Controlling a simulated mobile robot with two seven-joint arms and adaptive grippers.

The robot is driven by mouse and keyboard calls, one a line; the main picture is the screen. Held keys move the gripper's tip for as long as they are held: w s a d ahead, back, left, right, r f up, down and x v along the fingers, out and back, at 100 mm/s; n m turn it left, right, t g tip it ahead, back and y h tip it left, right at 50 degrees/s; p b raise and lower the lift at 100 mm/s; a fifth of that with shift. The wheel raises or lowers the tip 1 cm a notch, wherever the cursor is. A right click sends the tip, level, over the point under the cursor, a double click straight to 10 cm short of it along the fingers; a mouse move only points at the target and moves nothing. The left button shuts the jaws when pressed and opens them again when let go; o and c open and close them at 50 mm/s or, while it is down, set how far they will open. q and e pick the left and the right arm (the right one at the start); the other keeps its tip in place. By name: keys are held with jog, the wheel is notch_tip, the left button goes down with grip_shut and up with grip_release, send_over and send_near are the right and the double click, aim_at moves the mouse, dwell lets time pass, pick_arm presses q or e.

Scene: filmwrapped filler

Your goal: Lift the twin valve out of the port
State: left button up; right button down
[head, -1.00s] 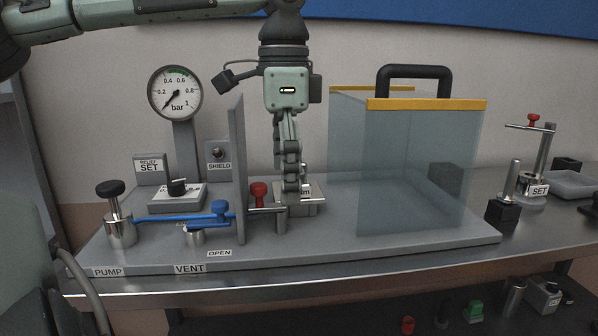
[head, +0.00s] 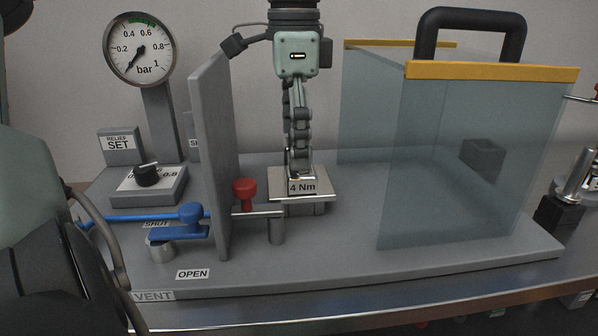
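No part is marked as the twin valve. A red-knobbed fitting (head: 245,193) with a silver crossbar stands on a short post beside the grey shield plate (head: 212,150). Just right of it is a metal block (head: 318,190) labelled 4 Nm. My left gripper (head: 300,172) points down at the top of this block, just behind the label. Its fingers line up one behind the other, so the gap between them is hidden, and I cannot tell whether they touch the block. My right gripper is not in view.
A clear guard box (head: 450,170) with a black handle stands to the right. Left of the shield are a pressure gauge (head: 138,50), a dial box (head: 150,188) and a blue lever (head: 185,222). Another post on a black base (head: 575,185) is at the far right.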

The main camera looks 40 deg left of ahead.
aim_at(299, 172)
pick_arm(q)
jog(key=f, duration=0.5)
jog(key=shift+w+f, duration=0.15)
jog(key=shift+w, duration=0.15)
jog(key=shift+c, duration=0.5)
jog(key=c, duration=1.4)
jog(key=shift+w, duration=0.1)
jog(key=shift+c, duration=1.1)
jog(key=shift+r, duration=0.25)
